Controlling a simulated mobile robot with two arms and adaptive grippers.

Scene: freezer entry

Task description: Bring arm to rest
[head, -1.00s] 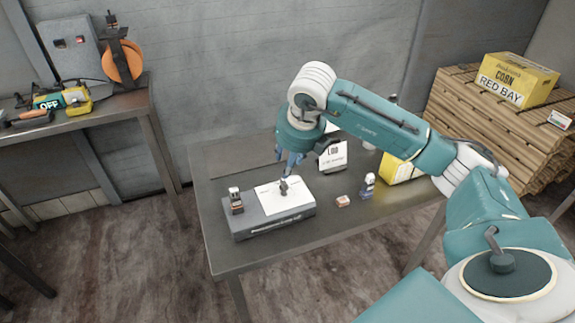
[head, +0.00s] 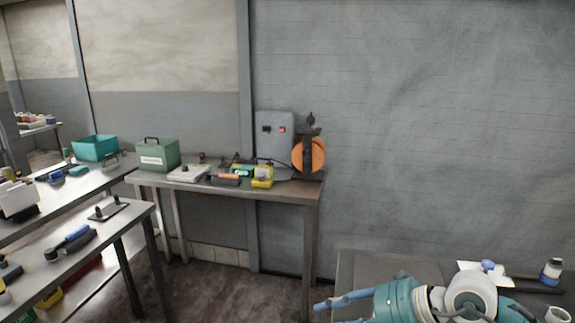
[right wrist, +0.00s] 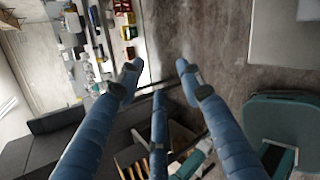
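My right arm comes in at the lower right of the head view, teal and white. My right gripper (head: 328,313) shows there with blue fingers pointing left, partly cut off by the bottom edge. In the right wrist view its blue fingers (right wrist: 157,72) are spread apart with nothing between them, so it is open and empty. Floor and furniture show beyond the fingertips. My left gripper is in neither view.
A grey table (head: 385,268) lies behind my right arm, with a small bottle (head: 551,271) at its right. A side bench (head: 290,190) bears a grey box (head: 275,137), an orange reel (head: 309,155) and a green case (head: 157,155). Further tables stand left. Floor shows between them.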

